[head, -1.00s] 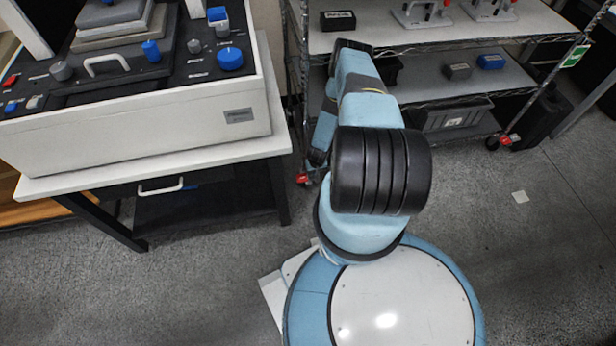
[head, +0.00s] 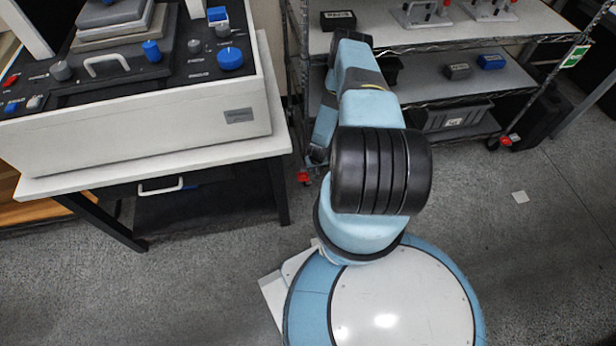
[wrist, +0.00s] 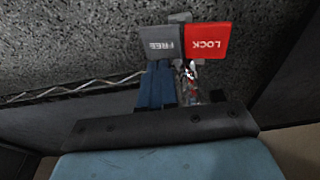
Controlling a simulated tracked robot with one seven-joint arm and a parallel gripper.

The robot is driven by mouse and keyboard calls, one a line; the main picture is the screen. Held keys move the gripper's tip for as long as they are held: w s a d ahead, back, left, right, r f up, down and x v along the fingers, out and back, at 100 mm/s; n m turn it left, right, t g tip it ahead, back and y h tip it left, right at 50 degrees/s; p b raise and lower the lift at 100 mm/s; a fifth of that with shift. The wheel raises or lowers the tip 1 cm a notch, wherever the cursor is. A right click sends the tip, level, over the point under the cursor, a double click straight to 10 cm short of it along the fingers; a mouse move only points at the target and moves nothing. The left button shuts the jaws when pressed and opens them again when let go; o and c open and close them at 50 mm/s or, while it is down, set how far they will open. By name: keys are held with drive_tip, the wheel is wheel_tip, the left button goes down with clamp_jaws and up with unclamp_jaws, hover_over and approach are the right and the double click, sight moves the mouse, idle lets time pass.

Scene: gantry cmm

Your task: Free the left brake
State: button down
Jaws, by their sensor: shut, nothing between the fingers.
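The left brake is the pedal on the shelf cart's left caster, seen as a small red spot (head: 304,177) in the head view. In the wrist view it is a two-part rocker pedal with a grey FREE half (wrist: 160,43) on the left and a red LOCK half (wrist: 206,41) on the right, lettering upside down. My gripper (wrist: 163,68) is shut and empty, its fingers pointing at the FREE half. The fingertips meet that half's lower edge in the picture; I cannot tell whether they touch it. Which half is pressed down is unclear. The head view does not show the fingers clearly.
The wire shelf cart (head: 470,40) stands at the back, with its right caster brake (head: 505,140) also showing red. A table (head: 150,168) bearing a machine stands at the left, close to my arm. Open floor (head: 545,240) lies to the right.

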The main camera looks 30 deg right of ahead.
drive_tip(key=shift+r, duration=2.85)
